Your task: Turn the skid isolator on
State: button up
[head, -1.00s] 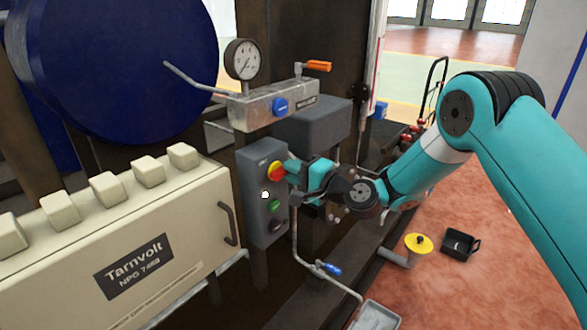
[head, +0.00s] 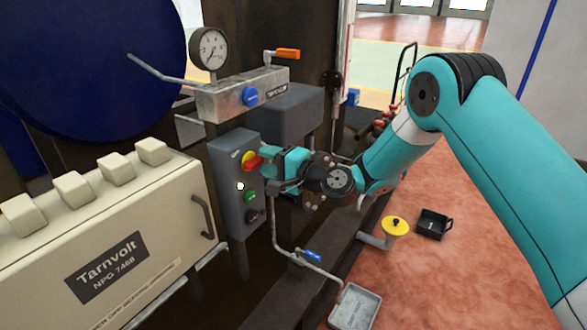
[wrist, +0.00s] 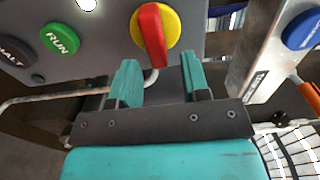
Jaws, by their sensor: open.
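The skid isolator is a red rotary handle on a yellow disc (head: 252,161) near the top of a grey control box (head: 231,200). In the wrist view the red handle (wrist: 152,36) stands roughly along the picture's vertical, slightly tilted, over its yellow disc. My gripper (head: 265,158) is at the box's face, close to the handle. In the wrist view my open gripper (wrist: 157,77) has its two teal fingers either side of the handle's lower end, with gaps. Contact cannot be told. In the head view the fingers partly cover the handle's right side.
Below the isolator are a white lamp (head: 240,186), a green RUN button (head: 250,197) and a dark HALT button (head: 252,216). A manifold (head: 225,100) with gauge and blue knob (head: 250,96) sits above. A pipe with a blue-handled valve (head: 311,256) runs below.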

jog(key=b+v, duration=1)
jog(key=v, duration=0.7)
jog(key=shift+b, duration=0.35)
jog(key=s+a+n+g+h, duration=0.1)
jog(key=s+a+n+g, duration=0.7)
jog(key=s, duration=0.4)
jog(key=s+d+n+g+h, duration=0.3)
jog(key=s+d+n+h, duration=0.5)
jog(key=s, duration=0.7)
notch_tip(320, 180, up, 25)
jog(key=d+m+h+p, duration=0.1)
jog(key=p, duration=2.5)
jog(key=shift+d, duration=0.3)
